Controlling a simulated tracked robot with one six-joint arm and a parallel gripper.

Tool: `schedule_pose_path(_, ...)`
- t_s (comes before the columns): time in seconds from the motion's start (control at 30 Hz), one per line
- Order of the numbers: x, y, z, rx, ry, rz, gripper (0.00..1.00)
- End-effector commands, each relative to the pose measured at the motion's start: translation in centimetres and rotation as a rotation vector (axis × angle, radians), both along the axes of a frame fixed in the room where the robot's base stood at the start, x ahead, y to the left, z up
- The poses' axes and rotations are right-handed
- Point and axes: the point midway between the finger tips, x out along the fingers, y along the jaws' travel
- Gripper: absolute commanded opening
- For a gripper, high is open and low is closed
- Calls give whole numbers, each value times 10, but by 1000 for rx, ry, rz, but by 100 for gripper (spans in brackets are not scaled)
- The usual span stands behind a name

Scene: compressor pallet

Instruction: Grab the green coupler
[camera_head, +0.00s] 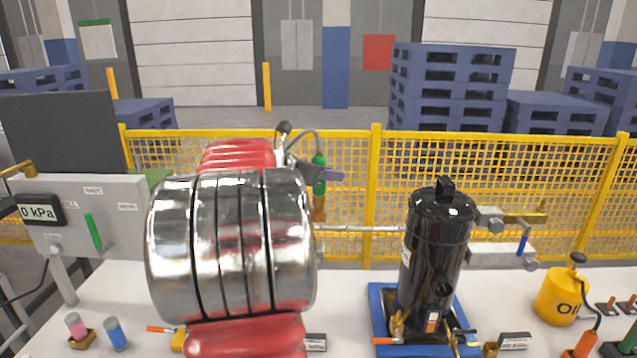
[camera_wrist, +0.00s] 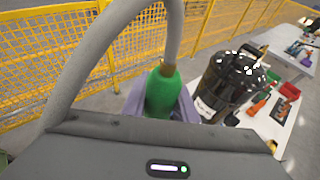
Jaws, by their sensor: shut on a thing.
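The green coupler (camera_head: 319,172) is upright in the head view, above the bench and in front of the yellow fence. It also fills the middle of the wrist view (camera_wrist: 162,94). My gripper (camera_head: 325,176) has purple fingers, seen in the wrist view (camera_wrist: 161,104) on both sides of the coupler. It is shut on the coupler. A grey hose (camera_wrist: 116,22) arches from the coupler's top. A brass-coloured part shows below the coupler in the head view. My own arm hides part of the bench at centre-left.
A black compressor (camera_head: 435,250) stands in a blue tray (camera_head: 376,300) right of my gripper. A pipe runs behind it. A gauge panel reading 0 kPa (camera_head: 40,212) stands left. A yellow oil can (camera_head: 558,298) is at far right. A yellow mesh fence (camera_head: 490,160) runs behind the bench.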

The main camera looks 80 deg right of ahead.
Motion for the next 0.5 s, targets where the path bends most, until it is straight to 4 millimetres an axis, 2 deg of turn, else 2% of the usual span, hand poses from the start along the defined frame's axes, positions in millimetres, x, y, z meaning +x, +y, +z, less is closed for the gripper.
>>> schedule_pose_path(0.13,0,0,0,0,0,0,0)
schedule_pose_path(0.5,0,0,6,-2,0,0,0)
